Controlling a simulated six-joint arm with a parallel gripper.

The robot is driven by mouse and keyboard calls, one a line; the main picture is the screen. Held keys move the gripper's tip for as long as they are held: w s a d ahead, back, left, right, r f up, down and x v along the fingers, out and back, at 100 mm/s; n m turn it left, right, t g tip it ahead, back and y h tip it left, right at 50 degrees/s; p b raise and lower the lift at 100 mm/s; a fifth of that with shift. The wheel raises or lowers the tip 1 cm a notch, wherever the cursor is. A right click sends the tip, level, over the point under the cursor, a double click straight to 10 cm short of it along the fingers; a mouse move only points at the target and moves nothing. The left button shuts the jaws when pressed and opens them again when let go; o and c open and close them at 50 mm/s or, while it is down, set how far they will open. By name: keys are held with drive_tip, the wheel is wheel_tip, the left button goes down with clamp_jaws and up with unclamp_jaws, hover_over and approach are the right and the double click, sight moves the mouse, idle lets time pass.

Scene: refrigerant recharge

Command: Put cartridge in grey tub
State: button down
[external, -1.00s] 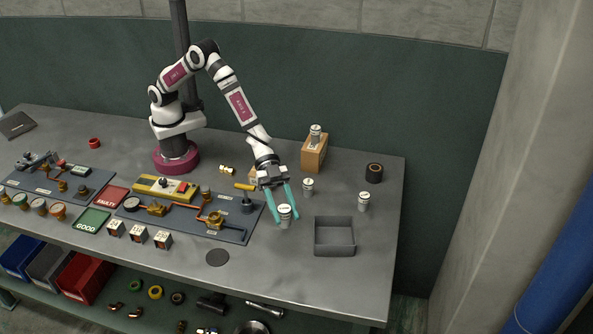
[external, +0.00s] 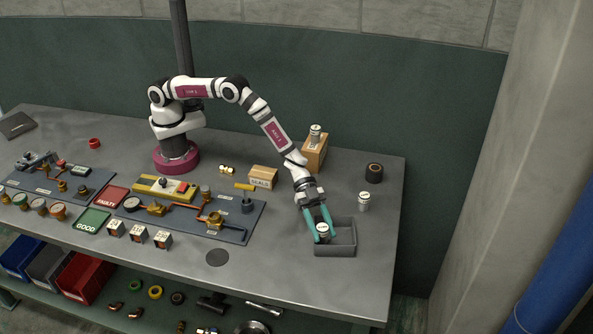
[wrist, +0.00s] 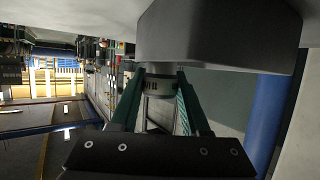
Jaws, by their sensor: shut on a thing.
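My gripper (external: 320,229) has teal fingers and is shut on a white cartridge (external: 323,230) with a dark top. The cartridge is at the left part of the grey tub (external: 348,251), inside its outline in the external view. I cannot tell whether it touches the tub floor. In the wrist view the cartridge (wrist: 159,84) sits between the teal fingers. Another similar cartridge (external: 363,202) stands on the table behind and right of the tub. One more cartridge (external: 315,135) stands on a wooden block (external: 314,156) at the back.
A black ring (external: 374,173) lies at the back right. A box labelled SEALS (external: 263,177) and a blue board with brass fittings (external: 190,220) are to the left. A dark disc (external: 217,257) lies on clear table near the front.

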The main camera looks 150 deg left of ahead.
drive_tip(key=shift+f, duration=0.5)
drive_tip(key=c, duration=0.5)
unclamp_jaws()
drive_tip(key=shift+f, duration=0.1)
drive_tip(key=shift+o, duration=0.6)
drive_tip(key=shift+s+d+f, duration=0.1)
